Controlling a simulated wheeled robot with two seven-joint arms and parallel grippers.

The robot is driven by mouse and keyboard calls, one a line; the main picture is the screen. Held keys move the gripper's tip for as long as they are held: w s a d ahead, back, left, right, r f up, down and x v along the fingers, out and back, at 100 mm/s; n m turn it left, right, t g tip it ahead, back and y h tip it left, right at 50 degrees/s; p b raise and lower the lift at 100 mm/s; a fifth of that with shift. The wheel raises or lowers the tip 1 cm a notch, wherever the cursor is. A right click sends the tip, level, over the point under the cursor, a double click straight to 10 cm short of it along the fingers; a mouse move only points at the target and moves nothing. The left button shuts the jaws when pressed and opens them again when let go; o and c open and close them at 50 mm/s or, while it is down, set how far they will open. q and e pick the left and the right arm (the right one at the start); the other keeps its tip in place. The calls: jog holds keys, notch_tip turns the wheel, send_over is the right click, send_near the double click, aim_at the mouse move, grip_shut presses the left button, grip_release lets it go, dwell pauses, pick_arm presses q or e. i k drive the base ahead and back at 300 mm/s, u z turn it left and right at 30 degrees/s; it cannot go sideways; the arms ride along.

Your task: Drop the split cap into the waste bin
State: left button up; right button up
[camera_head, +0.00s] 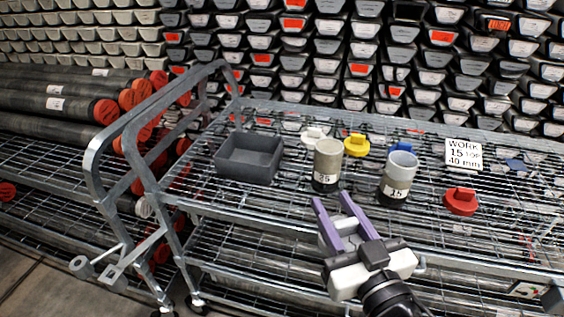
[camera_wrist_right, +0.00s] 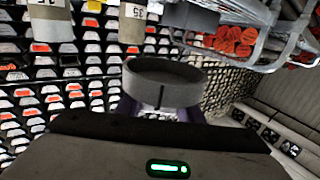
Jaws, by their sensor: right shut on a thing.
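My right gripper (camera_head: 331,201) has purple fingers and is over the front part of the wire shelf, in front of the two liners. In the right wrist view it is shut on a dark grey, round, open cap (camera_wrist_right: 163,82) with a dark slit in its near wall, the split cap. The bin also shows at the top of the right wrist view (camera_wrist_right: 190,16). My left gripper is not in view.
Two upright liners (camera_head: 327,165) (camera_head: 397,178) stand beyond the gripper. White (camera_head: 312,136), yellow (camera_head: 356,145), blue (camera_head: 403,147) and red (camera_head: 461,201) caps lie around them. A sign (camera_head: 464,154) stands at the right. The cart's grey rail (camera_head: 150,110) rises left of the bin.

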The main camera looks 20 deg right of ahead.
aim_at(250, 157)
jog(key=k, duration=1.2)
jog(key=u, duration=0.7)
jog(key=i, duration=2.05)
jog(key=z, duration=0.7)
